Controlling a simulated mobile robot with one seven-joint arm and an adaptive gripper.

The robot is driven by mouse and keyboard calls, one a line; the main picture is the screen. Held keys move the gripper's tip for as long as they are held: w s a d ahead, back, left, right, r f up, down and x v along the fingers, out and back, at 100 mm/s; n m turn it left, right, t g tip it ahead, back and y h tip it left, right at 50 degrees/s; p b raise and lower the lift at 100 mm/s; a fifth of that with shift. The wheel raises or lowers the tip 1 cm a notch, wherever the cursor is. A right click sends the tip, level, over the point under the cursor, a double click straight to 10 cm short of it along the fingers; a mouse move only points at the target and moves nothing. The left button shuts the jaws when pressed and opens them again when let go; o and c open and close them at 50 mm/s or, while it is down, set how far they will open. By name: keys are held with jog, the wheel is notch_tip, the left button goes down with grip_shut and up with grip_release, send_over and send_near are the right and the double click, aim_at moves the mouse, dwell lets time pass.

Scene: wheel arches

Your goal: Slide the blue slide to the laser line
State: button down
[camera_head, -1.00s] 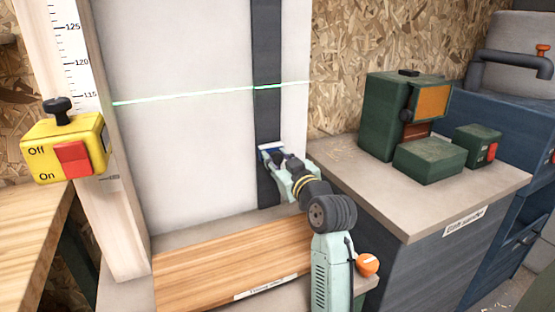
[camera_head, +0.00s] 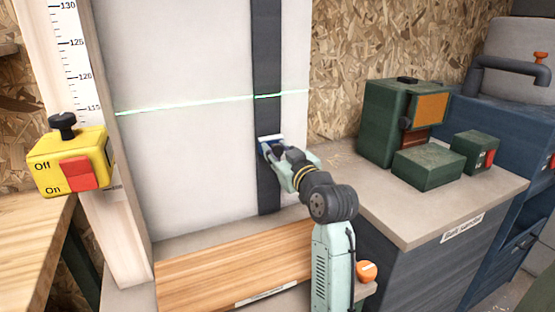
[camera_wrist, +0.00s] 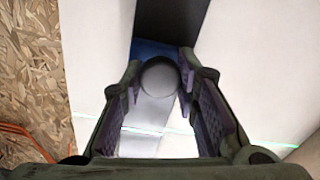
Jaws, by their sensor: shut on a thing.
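The blue slide (camera_head: 267,144) sits on the dark vertical strip (camera_head: 267,60) of the white panel, with a pale edge along its top. It is below the green laser line (camera_head: 200,103), with a clear gap between them. My gripper (camera_head: 277,153) is at the slide and partly hides it. In the wrist view the blue slide (camera_wrist: 150,49) shows behind a round grey knob (camera_wrist: 160,77). My gripper's fingers (camera_wrist: 160,68) are closed in on both sides of the knob. The laser line also shows in the wrist view (camera_wrist: 140,130).
A yellow switch box (camera_head: 70,160) with a red button is at the left, beside a ruler post (camera_head: 84,60). A wooden board (camera_head: 225,265) lies below the panel. Green machines (camera_head: 390,120) stand on a cabinet at the right. The strip above the slide is clear.

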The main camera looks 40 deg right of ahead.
notch_tip(320, 180, up, 11)
jog(key=p, duration=0.4)
jog(key=shift+f, duration=0.2)
jog(key=c, duration=1.2)
grip_release()
jog(key=shift+f, duration=0.1)
jog(key=v, duration=1.2)
jog(key=shift+a, duration=0.1)
